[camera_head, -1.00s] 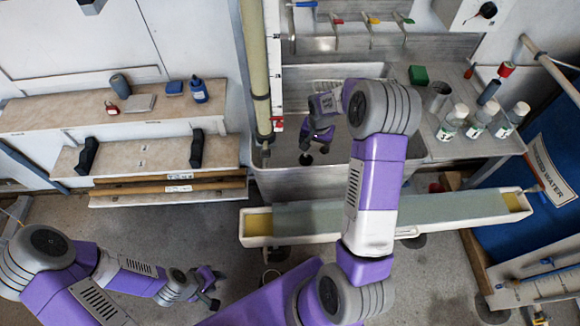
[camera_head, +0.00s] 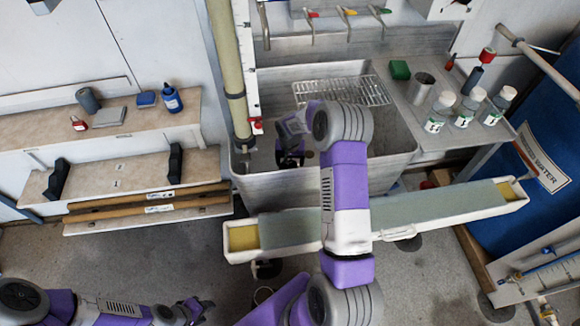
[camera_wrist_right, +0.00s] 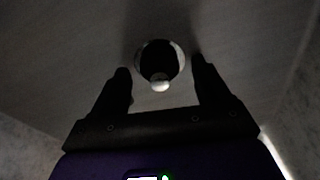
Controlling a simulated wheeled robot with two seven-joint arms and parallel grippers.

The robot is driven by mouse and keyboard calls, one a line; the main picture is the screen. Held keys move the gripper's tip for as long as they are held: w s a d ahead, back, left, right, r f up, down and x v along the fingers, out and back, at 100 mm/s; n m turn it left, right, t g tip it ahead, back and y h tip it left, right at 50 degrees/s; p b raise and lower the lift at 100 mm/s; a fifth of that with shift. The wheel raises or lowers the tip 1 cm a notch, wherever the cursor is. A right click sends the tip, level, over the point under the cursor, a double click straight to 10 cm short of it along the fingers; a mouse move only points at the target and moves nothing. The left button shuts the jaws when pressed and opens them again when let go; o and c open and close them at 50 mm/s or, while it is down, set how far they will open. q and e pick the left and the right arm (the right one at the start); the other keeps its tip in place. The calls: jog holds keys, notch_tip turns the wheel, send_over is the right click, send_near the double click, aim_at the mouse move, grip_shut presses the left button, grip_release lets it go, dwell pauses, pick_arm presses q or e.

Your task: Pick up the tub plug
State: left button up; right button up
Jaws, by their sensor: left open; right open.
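The tub (camera_head: 345,170) is a deep grey basin at the centre of the head view. My right gripper (camera_head: 291,160) is down inside its left part, partly hidden by my wrist. In the right wrist view my right gripper (camera_wrist_right: 161,75) is open and empty, pointing at the tub floor. Between and just beyond its fingertips is a dark round shape with a pale rim, with a small whitish knob (camera_wrist_right: 159,84) at its near edge. This looks like the tub plug, but the picture is dim. I cannot tell contact. My left gripper (camera_head: 203,306) is open and empty, low over the floor.
A wire rack (camera_head: 343,92) lies across the tub's back. A pale pipe (camera_head: 225,60) stands at its left. Bottles (camera_head: 440,112) and a metal cup (camera_head: 420,88) stand on the right ledge. A long tray (camera_head: 480,206) crosses in front. Shelves are at left.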

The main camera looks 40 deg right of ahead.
jog(key=shift+r, duration=0.1)
jog(key=c, duration=1.1)
